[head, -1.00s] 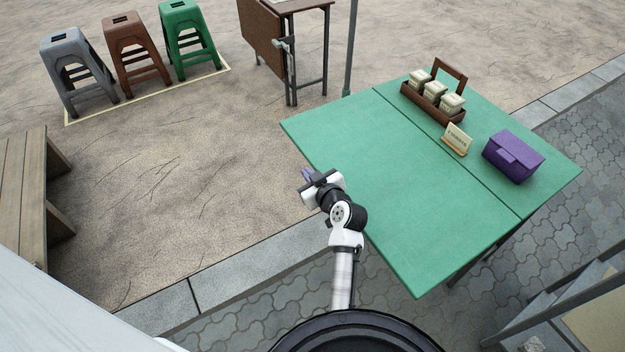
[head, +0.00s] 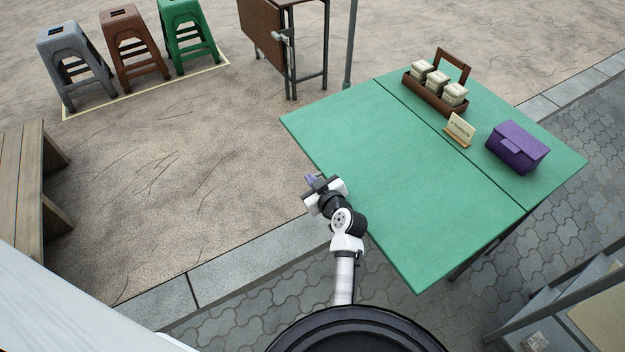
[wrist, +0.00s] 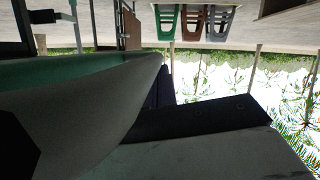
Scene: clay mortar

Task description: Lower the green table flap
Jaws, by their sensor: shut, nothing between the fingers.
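The green table (head: 420,180) stands right of centre in the head view. A seam splits its top, and the wide left part, the flap (head: 390,165), lies level with the rest. My gripper (head: 310,181) is shut and empty just beyond the flap's left edge, apart from the items on the table. Whether it touches the edge or is under it I cannot tell. In the wrist view, which is upside down, a pale green-edged surface (wrist: 80,100) fills the left side, close to the camera. Any support under the flap is hidden.
On the table's far right part stand a wooden caddy with jars (head: 433,100), a small sign (head: 459,130) and a purple box (head: 517,148). A brown folded table (head: 262,35), several stools (head: 135,45) and a bench (head: 25,190) stand around. Ground left of the flap is open.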

